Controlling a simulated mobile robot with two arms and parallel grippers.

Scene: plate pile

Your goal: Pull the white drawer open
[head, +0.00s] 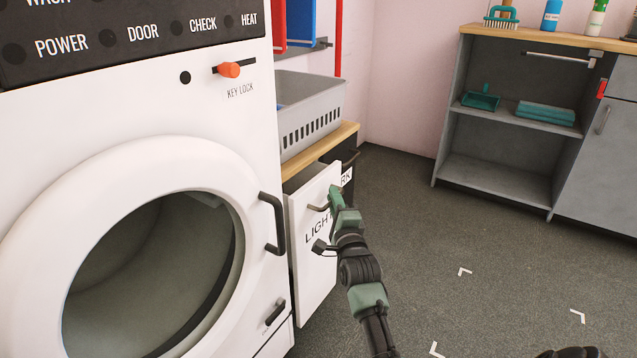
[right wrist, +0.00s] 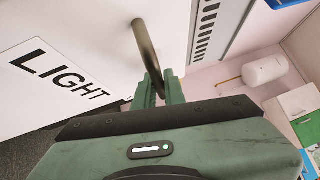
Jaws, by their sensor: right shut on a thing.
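The white drawer (head: 312,262), labelled LIGHT, is under the wooden counter just right of the washing machine. Its front stands out from the counter, in front of the dark drawer beside it, so it looks partly open. Its bar handle (head: 318,207) is near the top of the front. My right gripper (head: 334,198) is shut on this handle. In the right wrist view, the fingers (right wrist: 164,90) close around the handle (right wrist: 147,45), next to the LIGHT label. The drawer's inside is hidden in the head view.
The washing machine (head: 150,110), with a black door handle (head: 273,223), stands close on the left. A grey basket (head: 308,112) sits on the counter (head: 320,150). A dark drawer (head: 348,165) is behind the white one. Open floor (head: 430,230) lies to the right, before a grey shelf unit (head: 500,175).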

